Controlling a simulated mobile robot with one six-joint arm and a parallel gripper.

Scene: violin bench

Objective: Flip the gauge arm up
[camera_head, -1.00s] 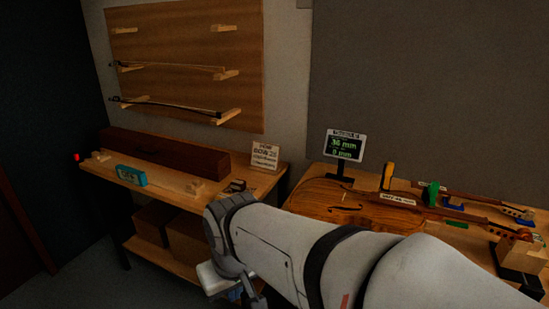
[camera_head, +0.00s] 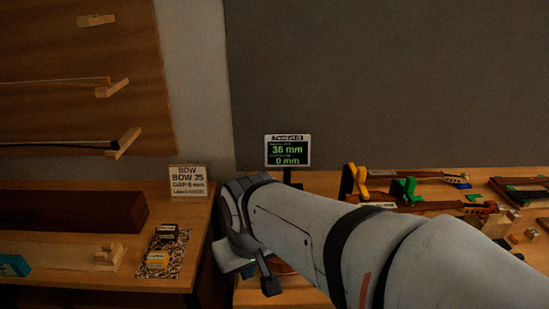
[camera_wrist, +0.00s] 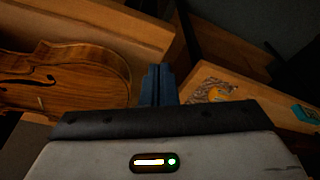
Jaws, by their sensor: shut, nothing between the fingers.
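My gripper (camera_wrist: 158,72) shows in the wrist view with its dark blue fingers shut together and nothing between them. It is over the gap between two benches, with the violin (camera_wrist: 75,78) to its left. In the head view, my arm covers most of the violin, and the fingers are hard to make out. A gauge display (camera_head: 288,151) on a stand reads 36 mm and 0 mm. Yellow (camera_head: 360,184) and green (camera_head: 403,191) upright parts stand right of it. I cannot tell which part is the gauge arm.
The left bench holds a dark long case (camera_head: 70,210), a bow sign (camera_head: 188,181), a small patterned mat (camera_head: 180,263) with boxes, and a teal block (camera_head: 14,265). Bows hang on a wall board (camera_head: 70,60). More instruments lie on the right bench.

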